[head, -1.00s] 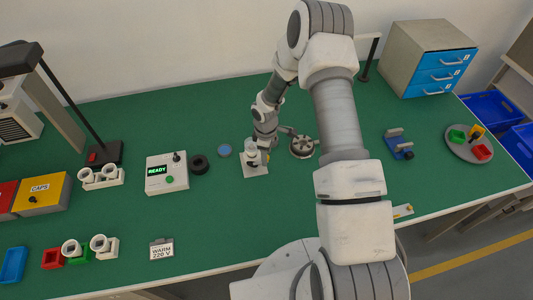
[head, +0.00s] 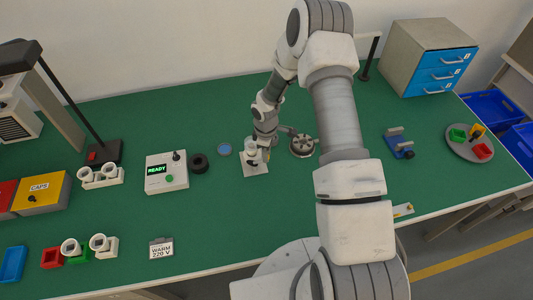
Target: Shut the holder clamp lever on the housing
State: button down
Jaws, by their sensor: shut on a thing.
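The holder (head: 256,170) is a small white base plate on the green bench, near the middle of the head view. A white housing (head: 251,146) stands upright on it, partly covered by my wrist. My gripper (head: 255,160) is low over the holder, right at the housing. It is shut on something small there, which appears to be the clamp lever. The lever itself is too small and too hidden to tell its angle.
A dark round fixture (head: 302,146) stands close to the right of my gripper. A black ring (head: 199,164), a blue disc (head: 224,149) and a white READY box (head: 167,173) stand to the left. The bench in front of the holder is clear.

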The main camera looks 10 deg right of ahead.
jog(key=m+b, duration=0.2)
jog(key=b, duration=0.1)
jog(key=shift+s+a+f, duration=0.1)
jog(key=shift+s+f, duration=0.15)
jog(key=shift+s, duration=0.15)
jog(key=m+b, duration=0.2)
jog(key=s+m+b, duration=0.1)
jog(key=m, duration=0.1)
jog(key=shift+s+a, duration=0.1)
jog(key=shift+a, duration=0.15)
jog(key=m+b, duration=0.1)
jog(key=s+m+b, duration=0.1)
jog(key=m+b, duration=0.1)
jog(key=shift+a+r, duration=0.1)
jog(key=shift+a, duration=0.3)
jog(key=shift+s+a+r+m+g+b, duration=0.1)
jog(key=shift+s+a+m+g+b, duration=0.2)
jog(key=shift+m, duration=0.35)
jog(key=shift+w+a+r+m+b, duration=0.1)
jog(key=shift+m+b, duration=0.25)
jog(key=shift+m, duration=0.3)
jog(key=c, duration=0.7)
grip_release()
jog(key=shift+c, duration=0.2)
